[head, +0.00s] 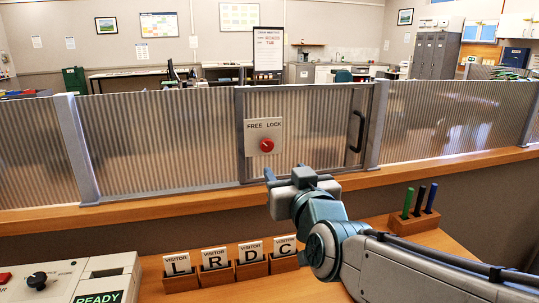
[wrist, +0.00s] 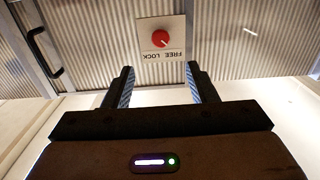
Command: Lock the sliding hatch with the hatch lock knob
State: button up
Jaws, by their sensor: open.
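The hatch lock knob (head: 267,145) is a round red knob on a pale plate marked FREE on the left and LOCK on the right. A small light mark on it seems to point toward FREE. The plate is on the ribbed translucent sliding hatch (head: 315,125), which has a grey frame and looks closed. My gripper (head: 287,178) is below and in front of the knob, apart from it. In the wrist view, which is upside down, the knob (wrist: 160,39) lies beyond the open, empty fingers (wrist: 160,74).
A black pull handle (head: 357,131) is at the hatch's right side. A wooden counter ledge (head: 200,205) runs below it. Visitor cards in wooden holders (head: 215,278), a pen block (head: 414,223) and a control box (head: 75,280) sit on the near desk.

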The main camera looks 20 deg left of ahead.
aim_at(268, 147)
jog(key=x, duration=0.4)
jog(key=p+x, duration=0.1)
jog(key=x, duration=0.4)
jog(key=p+x, duration=0.1)
jog(key=x, duration=0.4)
jog(key=shift+r, duration=0.3)
jog(key=shift+s, duration=0.1)
jog(key=c, duration=1)
